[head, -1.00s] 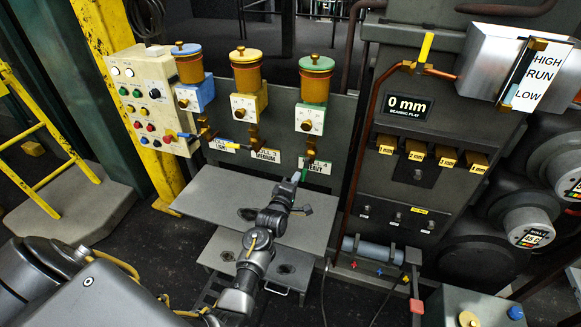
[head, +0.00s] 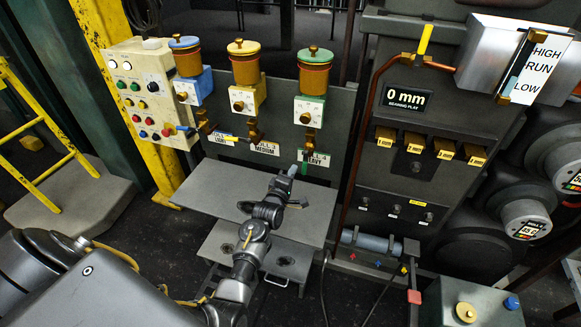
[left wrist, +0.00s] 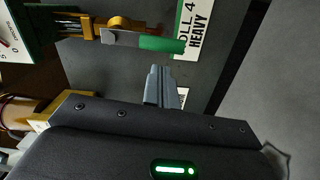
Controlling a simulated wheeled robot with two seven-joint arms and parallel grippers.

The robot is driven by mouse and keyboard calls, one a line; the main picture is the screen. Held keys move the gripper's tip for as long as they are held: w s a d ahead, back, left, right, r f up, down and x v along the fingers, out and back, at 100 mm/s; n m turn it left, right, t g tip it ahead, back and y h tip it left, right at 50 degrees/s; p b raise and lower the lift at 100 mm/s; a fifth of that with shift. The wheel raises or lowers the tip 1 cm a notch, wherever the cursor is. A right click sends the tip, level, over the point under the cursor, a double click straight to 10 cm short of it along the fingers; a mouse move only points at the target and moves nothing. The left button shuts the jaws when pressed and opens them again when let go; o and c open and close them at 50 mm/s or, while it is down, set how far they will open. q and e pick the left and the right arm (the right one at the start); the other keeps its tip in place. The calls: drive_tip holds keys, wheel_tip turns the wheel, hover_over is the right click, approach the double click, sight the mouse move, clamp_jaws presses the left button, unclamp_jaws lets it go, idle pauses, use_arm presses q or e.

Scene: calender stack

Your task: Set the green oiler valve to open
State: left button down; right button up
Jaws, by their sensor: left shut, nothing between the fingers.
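The green oiler (head: 314,78) is on the grey panel, with an amber cup, a white dial and a brass valve below. Its green lever handle (left wrist: 161,44) shows in the left wrist view, roughly in line with the brass valve (left wrist: 118,25) and overlapping the HEAVY label (left wrist: 193,32). In the head view the handle (head: 304,168) hangs downward below the valve. My left gripper (head: 292,170) is shut and empty, just beside the handle. In the left wrist view its fingertips (left wrist: 157,72) appear a little apart from the handle. My right gripper is not in view.
The blue oiler (head: 192,85) and yellow oiler (head: 245,85) stand to the left on the same panel. A grey platform (head: 205,190) lies below my left arm. A dark cabinet with a copper pipe (head: 372,110) stands on the right.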

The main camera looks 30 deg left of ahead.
use_arm(q)
drive_tip(key=s+a, duration=0.1)
drive_tip(key=s, duration=1)
drive_tip(key=shift+b, duration=0.45)
drive_tip(key=shift+a+r, duration=0.1)
drive_tip(key=s+d+f+m+g+h, duration=0.1)
drive_tip(key=s+d+f+m+g, duration=0.3)
drive_tip(key=f, duration=0.7)
drive_tip(key=s+d+f+m+g+h, duration=0.1)
drive_tip(key=s+d+f+m+g, duration=0.15)
drive_tip(key=s+f, duration=0.55)
drive_tip(key=s+d+f+m+g+h, duration=0.1)
drive_tip(key=s+d+f+m+g, duration=0.2)
drive_tip(key=f, duration=1)
drive_tip(key=s+a+f+m+g, duration=0.1)
drive_tip(key=s+f, duration=0.4)
drive_tip(key=s, duration=0.6)
drive_tip(key=s+a+f+m+g, duration=0.1)
drive_tip(key=s+f+m+g, duration=0.3)
drive_tip(key=s, duration=0.7)
drive_tip(key=s+a+f+m+g, duration=0.1)
drive_tip(key=s+f+m, duration=0.5)
drive_tip(key=s, duration=0.6)
drive_tip(key=shift+f+g+y, duration=0.3)
drive_tip(key=shift+g+y, duration=0.1)
drive_tip(key=shift+g, duration=0.25)
